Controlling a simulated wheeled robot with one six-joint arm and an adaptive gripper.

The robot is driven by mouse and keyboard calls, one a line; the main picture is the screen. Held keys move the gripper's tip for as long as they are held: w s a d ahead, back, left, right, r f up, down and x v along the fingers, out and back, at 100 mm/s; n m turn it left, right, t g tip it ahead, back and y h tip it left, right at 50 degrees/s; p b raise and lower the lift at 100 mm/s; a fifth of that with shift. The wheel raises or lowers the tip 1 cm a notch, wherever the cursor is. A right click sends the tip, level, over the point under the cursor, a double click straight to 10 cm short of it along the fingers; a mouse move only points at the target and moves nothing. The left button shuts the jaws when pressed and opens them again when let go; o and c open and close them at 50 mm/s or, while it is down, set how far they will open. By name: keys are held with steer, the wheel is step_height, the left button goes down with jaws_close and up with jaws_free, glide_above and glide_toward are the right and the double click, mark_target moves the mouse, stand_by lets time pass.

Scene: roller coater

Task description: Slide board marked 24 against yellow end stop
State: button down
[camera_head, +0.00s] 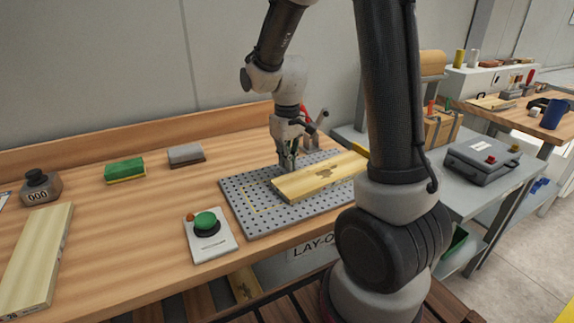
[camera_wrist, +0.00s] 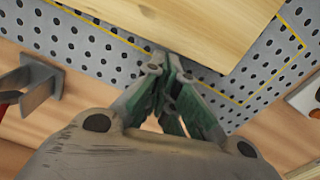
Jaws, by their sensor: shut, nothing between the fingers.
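A pale wooden board (camera_head: 318,176) lies on the grey perforated plate (camera_head: 240,217), partly hidden at its right by my arm. A dark mark shows on its top, but I cannot read a number. The wrist view shows a plain part of the same board (camera_wrist: 205,22). My gripper (camera_head: 289,168) is shut and empty, pointing down at the board's far long edge. In the wrist view my fingertips (camera_wrist: 170,72) are close beside that edge; I cannot tell whether they touch.
Yellow lines (camera_wrist: 238,104) mark the plate. A toggle clamp (camera_head: 311,138) stands behind the board. A green button box (camera_head: 207,228), grey block (camera_head: 186,154), green block (camera_head: 125,170), weight marked 000 (camera_head: 39,187) and another board (camera_head: 37,255) lie left. Bench between them is clear.

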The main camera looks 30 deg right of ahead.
step_height(320, 180, up, 10)
steer(key=shift+r, duration=0.25)
